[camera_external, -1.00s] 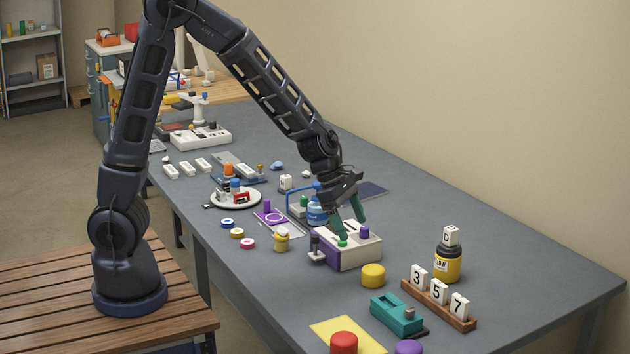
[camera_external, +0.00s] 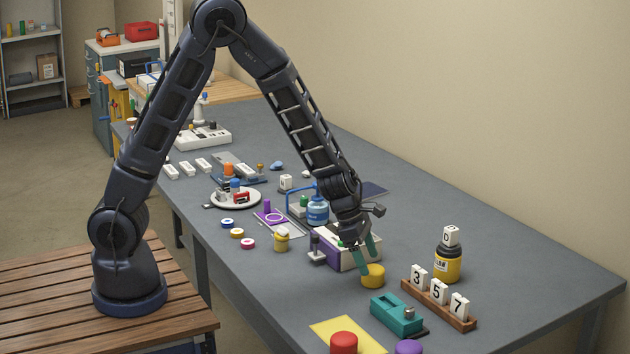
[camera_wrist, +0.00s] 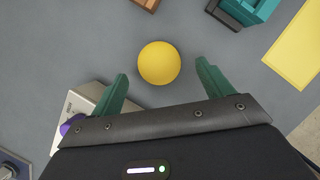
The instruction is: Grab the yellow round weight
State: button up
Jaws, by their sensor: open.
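The yellow round weight (camera_external: 373,275) stands on the grey table, in front of the white and purple box. In the wrist view the weight (camera_wrist: 159,63) shows as a yellow disc a little beyond the fingertips, roughly centred between them. My gripper (camera_external: 366,262) points down with its green fingers at the weight in the external view. In the wrist view my gripper (camera_wrist: 162,72) is open and empty, one finger to each side, with grey table showing between fingers and weight. I cannot tell the exact height of the fingertips over the table.
The white and purple box (camera_external: 347,250) stands close behind my gripper. A teal device (camera_external: 396,314) lies in front of the weight. A wooden rack (camera_external: 437,304) with number blocks is to the right. A yellow sheet (camera_external: 340,330) bears a red weight (camera_external: 344,342).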

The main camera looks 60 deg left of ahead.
aim_at(372, 268)
jog(key=shift+x, duration=2.4)
jog(key=c, duration=1.3)
